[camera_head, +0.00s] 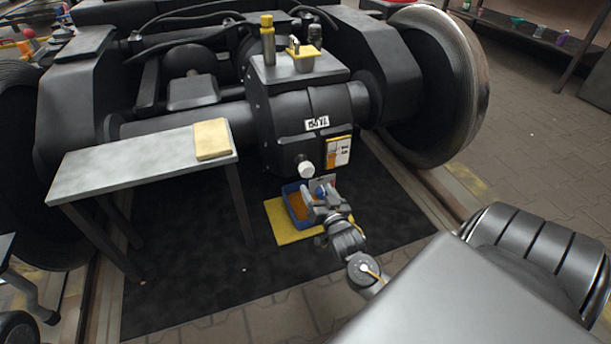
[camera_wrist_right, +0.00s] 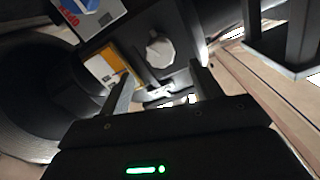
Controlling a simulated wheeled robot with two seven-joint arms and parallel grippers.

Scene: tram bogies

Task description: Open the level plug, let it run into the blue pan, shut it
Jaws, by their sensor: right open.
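The level plug looks like a white faceted knob (camera_head: 306,169) low on the front of the dark gear housing (camera_head: 290,115). The knob also shows in the right wrist view (camera_wrist_right: 160,50), ahead of the fingers and apart from them. The blue pan (camera_head: 290,208), with an orange-brown inside, stands on a yellow mat (camera_head: 290,234) below the knob. My right gripper (camera_head: 318,192) is open, just below and right of the knob, and hides part of the pan. In the wrist view the right gripper (camera_wrist_right: 163,84) has its two fingers spread. My left gripper is not in view.
Yellow-topped items (camera_head: 302,56) stand on the housing. An orange-framed label (camera_head: 338,151) is right of the knob. A large wheel (camera_head: 440,85) stands at the right. The black floor mat (camera_head: 210,285) in front is mostly clear.

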